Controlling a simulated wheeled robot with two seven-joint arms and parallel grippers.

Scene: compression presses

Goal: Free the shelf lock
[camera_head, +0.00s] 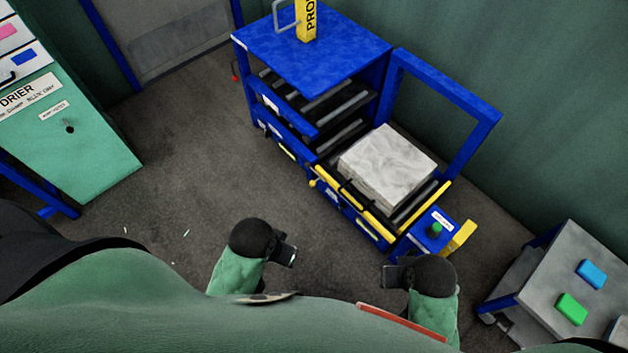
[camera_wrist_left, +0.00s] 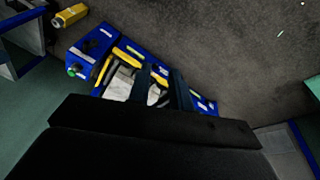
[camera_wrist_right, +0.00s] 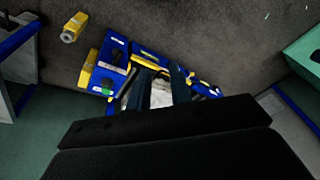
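A blue press rack (camera_head: 318,55) stands ahead, with an open lower roller shelf edged by a yellow bar (camera_head: 352,212). A yellow knobbed lever (camera_head: 313,183) sits at the bar's left end; I cannot tell for sure that it is the shelf lock. A green button (camera_head: 435,230) is on a blue box at the shelf's right end. A pale wrapped block (camera_head: 387,165) lies on the rollers. My left gripper (camera_head: 289,255) and right gripper (camera_head: 390,277) are low in front of the rack, apart from it. Both show two parted, empty fingers in the left (camera_wrist_left: 162,84) and right wrist views (camera_wrist_right: 160,90).
A green cabinet labelled DRIER (camera_head: 80,135) stands at left. A grey table (camera_head: 535,290) with blue and green blocks is at lower right. A blue frame (camera_head: 480,135) rises behind the shelf. Grey floor (camera_head: 200,165) between cabinet and rack is clear.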

